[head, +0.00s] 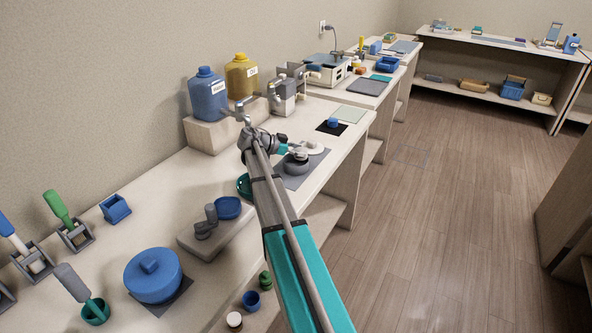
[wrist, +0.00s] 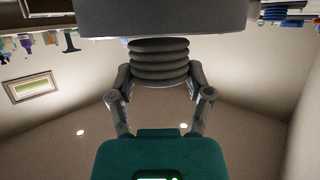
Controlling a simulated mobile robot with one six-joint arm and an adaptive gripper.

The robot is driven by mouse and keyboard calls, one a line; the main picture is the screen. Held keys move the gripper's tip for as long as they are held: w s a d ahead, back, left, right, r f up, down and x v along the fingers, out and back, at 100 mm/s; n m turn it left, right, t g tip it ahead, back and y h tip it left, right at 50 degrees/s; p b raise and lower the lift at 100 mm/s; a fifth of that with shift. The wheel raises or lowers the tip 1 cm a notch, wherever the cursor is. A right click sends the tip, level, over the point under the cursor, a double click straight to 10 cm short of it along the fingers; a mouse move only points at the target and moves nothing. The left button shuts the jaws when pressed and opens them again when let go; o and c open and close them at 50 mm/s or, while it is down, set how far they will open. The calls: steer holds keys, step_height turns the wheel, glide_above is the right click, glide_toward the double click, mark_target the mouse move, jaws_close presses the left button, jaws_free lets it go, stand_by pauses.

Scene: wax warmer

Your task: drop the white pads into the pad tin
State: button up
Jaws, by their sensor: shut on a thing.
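My gripper (wrist: 159,80) is shut on a short ribbed stack, which I take to be the white pads (wrist: 158,58); they look grey in shadow in the wrist view. In the head view my gripper (head: 290,150) is at the round grey pad tin (head: 296,168) on a grey mat (head: 318,165). The pads show small and pale at the top of the tin. A broad dark grey shape, probably the tin's wall (wrist: 160,18), fills the top of the wrist view. I cannot tell whether the stack's far end is inside the tin.
A white disc (head: 315,148) with a grey knob lies just behind the tin. Blue and yellow jugs (head: 208,95) stand on a riser to the left. A blue cup on a black mat (head: 332,127) is farther back. A blue dish (head: 228,208) and blue pot (head: 153,275) are nearer.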

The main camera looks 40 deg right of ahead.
steer(key=shift+f+b, duration=0.45)
steer(key=shift+f, duration=0.25)
steer(key=o, duration=1)
steer(key=shift+r, duration=0.15)
step_height(320, 180, up, 6)
steer(key=p, duration=0.6)
steer(key=shift+s+r+p, duration=0.1)
steer(key=shift+r+p, duration=0.05)
steer(key=shift+p, duration=0.2)
steer(key=shift+s+a+r+m+g+y+p, duration=0.35)
steer(key=shift+s+a+r+p, duration=1)
steer(key=shift+s, duration=2.9)
steer(key=shift+s+a+r+m+g+y+p, duration=0.1)
steer(key=shift+s+a+r+m+g+p, duration=0.85)
steer(key=shift+s, duration=3.35)
steer(key=shift+s+a+r+y+p, duration=0.25)
steer(key=shift+s+a+r+p, duration=0.9)
steer(key=shift+s+a, duration=2.1)
